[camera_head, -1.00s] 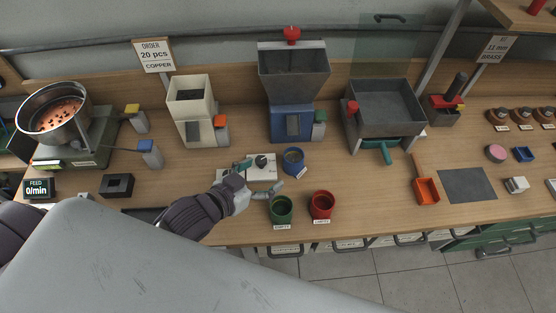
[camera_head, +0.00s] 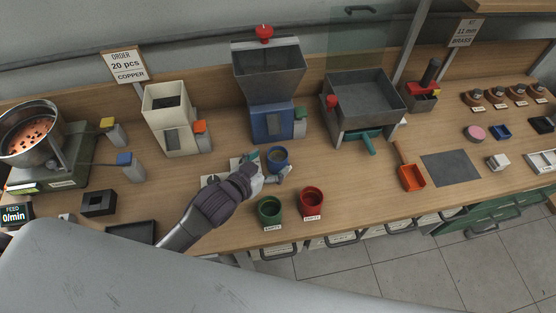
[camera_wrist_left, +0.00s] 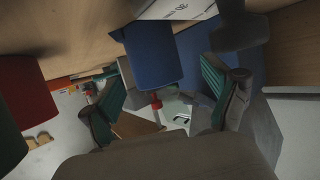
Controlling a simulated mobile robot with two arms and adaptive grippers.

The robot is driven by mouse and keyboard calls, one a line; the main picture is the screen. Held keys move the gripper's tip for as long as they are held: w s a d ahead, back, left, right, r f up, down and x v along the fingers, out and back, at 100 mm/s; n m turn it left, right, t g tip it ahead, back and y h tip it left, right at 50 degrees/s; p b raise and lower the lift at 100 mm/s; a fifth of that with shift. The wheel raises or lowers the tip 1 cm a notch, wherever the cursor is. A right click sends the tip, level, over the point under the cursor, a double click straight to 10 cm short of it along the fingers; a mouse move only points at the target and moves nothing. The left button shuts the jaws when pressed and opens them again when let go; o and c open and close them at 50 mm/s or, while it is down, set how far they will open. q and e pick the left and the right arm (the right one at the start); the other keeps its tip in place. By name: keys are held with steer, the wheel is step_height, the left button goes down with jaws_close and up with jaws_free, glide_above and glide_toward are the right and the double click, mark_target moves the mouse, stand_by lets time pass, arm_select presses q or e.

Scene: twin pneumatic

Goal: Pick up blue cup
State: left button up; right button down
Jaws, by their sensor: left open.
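The blue cup (camera_head: 277,158) stands on the bench in front of the blue-based hopper machine. My left gripper (camera_head: 268,172) is open and right at the cup's near side, with its fingers spread around it. In the left wrist view the blue cup (camera_wrist_left: 152,55) shows between and beyond the two teal-padded fingers (camera_wrist_left: 160,105). I cannot tell whether the fingers touch it. My right gripper is not in view.
A green cup (camera_head: 270,211) and a red cup (camera_head: 311,202) stand near the front edge, just in front of my left gripper. The blue-based hopper machine (camera_head: 271,122) is close behind the blue cup.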

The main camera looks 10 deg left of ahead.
mark_target(272, 162)
arm_select(q)
steer(key=x, duration=0.4)
steer(key=shift+s+d+r+p, duration=0.1)
steer(key=shift+d+p, duration=0.15)
steer(key=shift+p, duration=0.05)
steer(key=c, duration=1.3)
steer(key=shift+a, duration=0.1)
steer(key=shift+c, duration=0.2)
